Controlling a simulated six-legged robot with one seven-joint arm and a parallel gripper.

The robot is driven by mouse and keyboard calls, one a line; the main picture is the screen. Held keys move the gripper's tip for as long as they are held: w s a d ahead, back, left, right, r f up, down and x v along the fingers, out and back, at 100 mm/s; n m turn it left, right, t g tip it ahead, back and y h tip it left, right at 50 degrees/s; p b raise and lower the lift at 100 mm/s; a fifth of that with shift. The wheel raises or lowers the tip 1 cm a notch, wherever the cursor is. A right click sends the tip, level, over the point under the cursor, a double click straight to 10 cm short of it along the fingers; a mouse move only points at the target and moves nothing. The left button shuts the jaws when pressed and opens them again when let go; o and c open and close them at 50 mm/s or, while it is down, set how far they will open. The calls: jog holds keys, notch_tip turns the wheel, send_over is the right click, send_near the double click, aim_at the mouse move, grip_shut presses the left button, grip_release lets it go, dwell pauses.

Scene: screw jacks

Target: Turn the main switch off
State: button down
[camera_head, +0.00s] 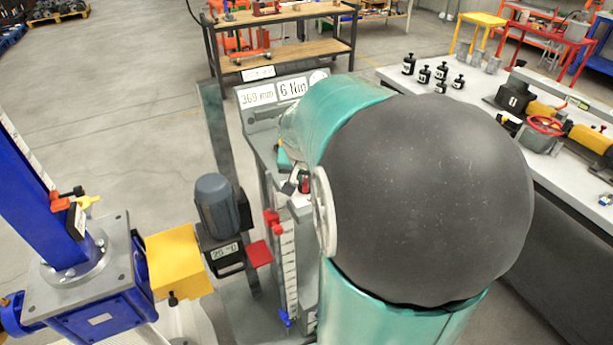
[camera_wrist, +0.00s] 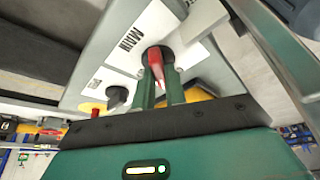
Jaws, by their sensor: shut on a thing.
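The main switch (camera_wrist: 156,57) has a red handle on a round dark base, set in a grey panel beside a white label reading "MAIN" in the wrist view. My gripper (camera_wrist: 160,82) has two green fingers, shut on the red handle. The switch's exact position cannot be told, as the fingers cover part of it. In the head view a red part (camera_head: 304,182) shows on the grey control box, mostly hidden behind my arm.
A black knob (camera_wrist: 117,97) and a yellow and red button (camera_wrist: 90,108) sit beside the switch. A blue screw jack (camera_head: 80,275) with a grey motor (camera_head: 218,205) stands left. A white table (camera_head: 470,92) with black weights stands right. Open floor lies behind.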

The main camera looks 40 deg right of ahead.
jog(key=m+g, duration=0.1)
jog(key=m, duration=0.1)
jog(key=m+g, duration=0.1)
jog(key=m, duration=0.2)
jog(key=shift+w+m+h, duration=0.2)
jog(key=shift+m+h, duration=0.1)
jog(key=shift+h, duration=0.1)
jog(key=m+g, duration=0.2)
jog(key=m, duration=0.3)
jog(key=shift+w+m, duration=0.1)
jog(key=shift+m, duration=0.2)
jog(key=c, duration=1.4)
grip_release()
jog(key=shift+c, duration=0.2)
jog(key=v, duration=1.4)
jog(key=shift+w, duration=0.15)
